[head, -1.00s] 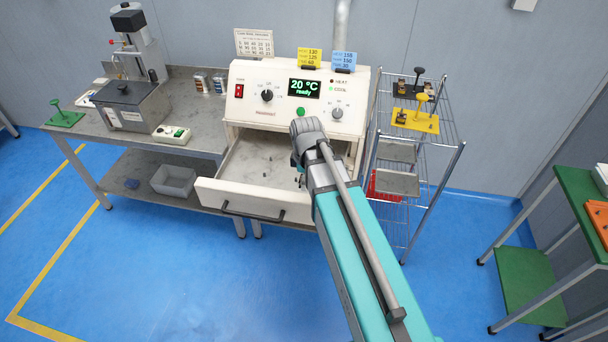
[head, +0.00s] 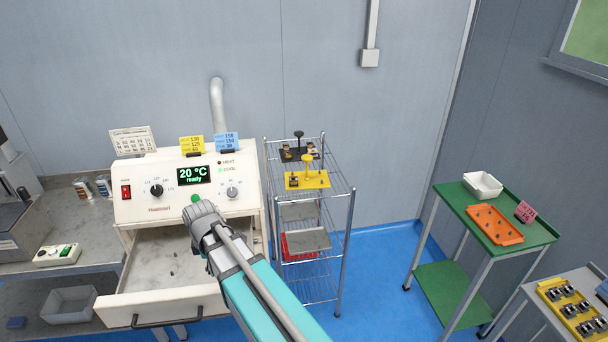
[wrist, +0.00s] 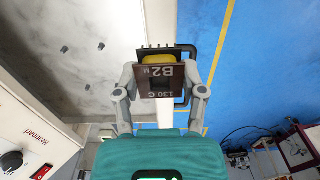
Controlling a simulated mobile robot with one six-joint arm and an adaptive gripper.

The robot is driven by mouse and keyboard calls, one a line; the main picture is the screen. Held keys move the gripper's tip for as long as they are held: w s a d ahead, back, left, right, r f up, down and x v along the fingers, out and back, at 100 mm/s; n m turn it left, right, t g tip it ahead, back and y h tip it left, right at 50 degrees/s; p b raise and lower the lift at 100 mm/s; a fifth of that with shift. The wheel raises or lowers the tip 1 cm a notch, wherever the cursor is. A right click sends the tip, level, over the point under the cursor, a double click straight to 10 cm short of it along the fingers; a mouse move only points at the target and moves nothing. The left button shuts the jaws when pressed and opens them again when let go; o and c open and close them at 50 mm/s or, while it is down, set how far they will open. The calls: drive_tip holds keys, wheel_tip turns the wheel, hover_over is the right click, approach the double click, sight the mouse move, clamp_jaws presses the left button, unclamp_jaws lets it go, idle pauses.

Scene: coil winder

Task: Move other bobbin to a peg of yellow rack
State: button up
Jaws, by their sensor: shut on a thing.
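My gripper (wrist: 160,76) is shut on a bobbin (wrist: 159,82) with dark brown flanges and a yellow winding, marked "B2" and "130 C". The yellow rack (head: 318,182) is on the top shelf of the wire shelving, right of the oven.
The oven (head: 180,195) reads 20 °C, ready, and its drawer (head: 165,304) with short pegs stands open. A green table (head: 465,230) with an orange peg tray (head: 494,225) is at right. Blue floor (head: 375,270) is clear between shelving and green table.

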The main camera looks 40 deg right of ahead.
wheel_tip(320, 180, up, 6)
drive_tip(key=p, duration=0.5)
drive_tip(key=shift+s, duration=0.15)
